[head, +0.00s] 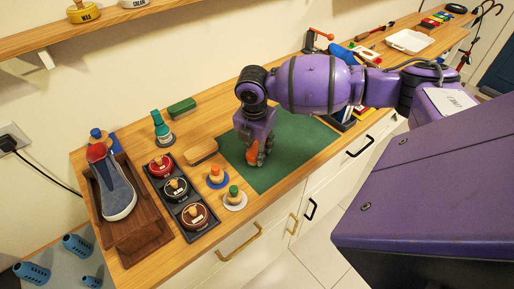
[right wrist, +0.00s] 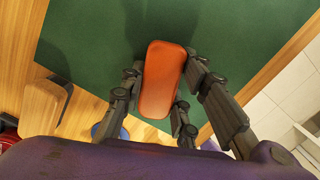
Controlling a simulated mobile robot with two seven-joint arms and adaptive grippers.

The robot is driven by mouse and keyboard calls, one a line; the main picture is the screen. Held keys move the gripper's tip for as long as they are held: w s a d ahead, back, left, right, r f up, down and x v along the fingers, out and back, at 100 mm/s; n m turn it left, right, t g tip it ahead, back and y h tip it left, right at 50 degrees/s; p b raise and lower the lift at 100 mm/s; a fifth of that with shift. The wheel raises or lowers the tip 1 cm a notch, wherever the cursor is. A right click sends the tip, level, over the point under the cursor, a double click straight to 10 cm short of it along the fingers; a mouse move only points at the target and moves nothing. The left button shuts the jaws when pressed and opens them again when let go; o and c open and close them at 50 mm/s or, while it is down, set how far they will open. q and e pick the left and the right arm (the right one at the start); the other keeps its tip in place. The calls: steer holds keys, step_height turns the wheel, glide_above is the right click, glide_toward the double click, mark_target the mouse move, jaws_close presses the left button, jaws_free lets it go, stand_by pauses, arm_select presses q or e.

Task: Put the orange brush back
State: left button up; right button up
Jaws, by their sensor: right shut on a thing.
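The orange brush (right wrist: 162,80) is an oblong block with a rounded orange top. In the right wrist view it sits between the dark fingers of my right gripper (right wrist: 160,95), over the green mat (right wrist: 100,40). In the head view my right gripper (head: 262,150) points down over the left part of the green mat (head: 285,172), and a bit of the orange brush (head: 252,156) shows between its fingers. The gripper is shut on the brush. I cannot tell whether the brush touches the mat. My left gripper is not in view.
A tan brush (head: 201,150) and a green brush (head: 182,108) lie left of the mat. Small daubers with orange (head: 216,172) and green (head: 233,191) tops stand nearby. A dark tray of polish tins (head: 177,188) and a shoe (head: 115,188) are further left. A white tray (head: 409,41) is far right.

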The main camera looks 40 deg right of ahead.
mark_target(255, 150)
steer(key=shift+f, duration=0.15)
steer(key=o, duration=1.1)
step_height(255, 150, up, 12)
steer(key=a, duration=0.1)
steer(key=shift+s+p, duration=0.35)
steer(key=shift+s, duration=0.05)
